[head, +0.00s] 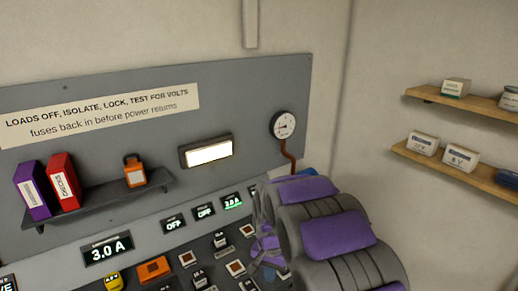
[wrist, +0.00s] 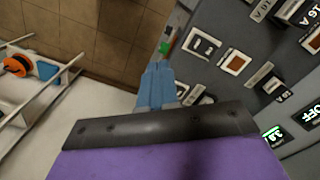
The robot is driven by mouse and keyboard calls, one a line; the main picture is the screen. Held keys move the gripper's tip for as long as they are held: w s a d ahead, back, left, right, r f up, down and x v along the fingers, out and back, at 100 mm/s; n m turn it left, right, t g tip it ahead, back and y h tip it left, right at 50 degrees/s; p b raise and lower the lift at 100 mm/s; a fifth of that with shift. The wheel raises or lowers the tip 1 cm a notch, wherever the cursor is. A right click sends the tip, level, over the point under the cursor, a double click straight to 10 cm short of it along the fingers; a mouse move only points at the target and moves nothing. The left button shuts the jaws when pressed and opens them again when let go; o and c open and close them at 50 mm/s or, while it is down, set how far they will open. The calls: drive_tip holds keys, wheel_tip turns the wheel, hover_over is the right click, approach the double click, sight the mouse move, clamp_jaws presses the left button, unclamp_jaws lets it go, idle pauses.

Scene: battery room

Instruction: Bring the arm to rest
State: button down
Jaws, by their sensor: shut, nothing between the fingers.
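My arm, purple and dark grey, is raised at the lower right of the head view, in front of the right part of the control panel (head: 150,262). In the wrist view my gripper (wrist: 155,72) shows as blue fingers close together, with nothing between them. They extend beyond the dark edge of my wrist, with the sloping panel (wrist: 215,75) to their right and tiled floor (wrist: 95,50) beyond them. In the head view the arm hides part of the panel, and the fingers are mostly hidden behind it.
A grey wall board carries a lamp (head: 208,151), a gauge (head: 283,125) and a small shelf (head: 110,197) with two binders and an orange padlock (head: 134,171). Wooden shelves (head: 460,168) with boxes hang at right. A pale rail frame (wrist: 45,110) with an orange reel (wrist: 15,65) stands on the floor.

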drive_tip(key=s+d+r+n, duration=0.1)
drive_tip(key=s+d+r, duration=0.35)
drive_tip(key=s, duration=0.25)
drive_tip(key=s+d+r+n, duration=0.1)
drive_tip(key=s+d+r, duration=0.2)
drive_tip(key=s+r, duration=0.35)
drive_tip(key=s+d+n, duration=0.1)
drive_tip(key=s, duration=0.9)
drive_tip(key=s+d+n+g, duration=0.1)
drive_tip(key=s+d, duration=0.1)
drive_tip(key=s, duration=0.8)
drive_tip(key=shift+s+d+r, duration=0.2)
drive_tip(key=shift+d+r, duration=0.05)
